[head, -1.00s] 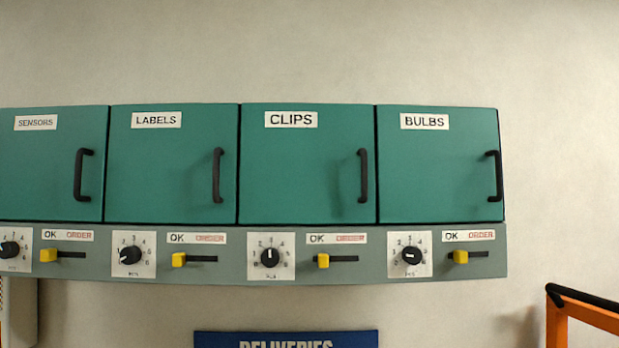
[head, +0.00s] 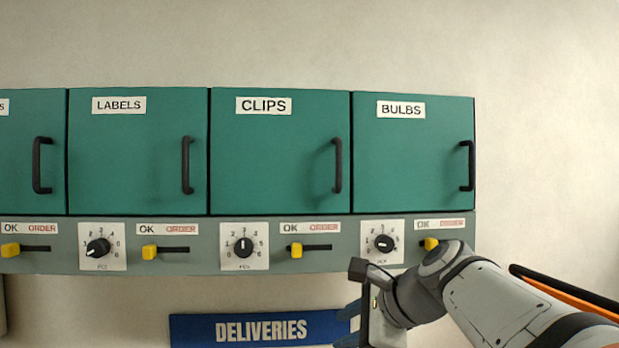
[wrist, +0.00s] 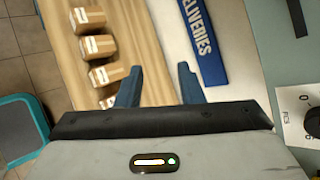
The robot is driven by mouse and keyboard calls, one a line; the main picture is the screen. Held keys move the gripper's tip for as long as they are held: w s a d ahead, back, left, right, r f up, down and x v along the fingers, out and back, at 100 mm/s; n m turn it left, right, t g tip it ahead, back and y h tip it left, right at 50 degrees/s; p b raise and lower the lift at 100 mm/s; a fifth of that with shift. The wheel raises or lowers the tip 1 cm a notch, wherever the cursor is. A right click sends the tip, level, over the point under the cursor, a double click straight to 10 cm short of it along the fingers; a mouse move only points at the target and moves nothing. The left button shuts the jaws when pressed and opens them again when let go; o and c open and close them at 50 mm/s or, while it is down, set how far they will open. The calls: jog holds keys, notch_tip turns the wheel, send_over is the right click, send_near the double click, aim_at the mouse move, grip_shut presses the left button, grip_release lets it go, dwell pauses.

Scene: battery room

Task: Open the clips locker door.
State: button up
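The clips locker door (head: 270,160) is teal, labelled CLIPS, and stands shut in the middle of the row in the head view. Its black vertical handle (head: 337,166) is at the door's right side. My arm reaches in from the lower right of the head view, and the gripper end there is below the control panel, lower right of the clips handle and apart from it. In the wrist view my gripper (wrist: 158,84) has two blue fingers spread apart with nothing between them. The clips door is not in the wrist view.
Shut labels (head: 136,160) and bulbs (head: 412,160) doors flank it. Below runs a grey panel with dials and yellow sliders (head: 295,250). A blue DELIVERIES sign (head: 260,328) is lower. The wrist view shows a wooden surface (wrist: 125,30) with several small boxes (wrist: 98,46). An orange rail (head: 565,290) is at right.

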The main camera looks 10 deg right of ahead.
jog(key=w+d+r+m+t+y+p, duration=0.1)
jog(key=w+d+r+m+t, duration=0.15)
jog(key=r, duration=0.55)
jog(key=w+d+r+m+t+y+p, duration=0.1)
jog(key=w+r+m, duration=0.1)
jog(key=r+m, duration=0.35)
jog(key=m+t+y, duration=0.2)
jog(key=m+t, duration=0.1)
send_near(341, 163)
jog(key=w, duration=0.1)
jog(key=p+x, duration=0.2)
jog(key=x, duration=0.5)
jog(key=shift+w+a+r+p, duration=0.1)
jog(key=shift+w+a+p, duration=0.05)
jog(key=shift+a+p, duration=0.2)
jog(key=shift+w+a, duration=0.2)
jog(key=shift+w, duration=0.05)
jog(key=shift+c, duration=0.3)
grip_shut()
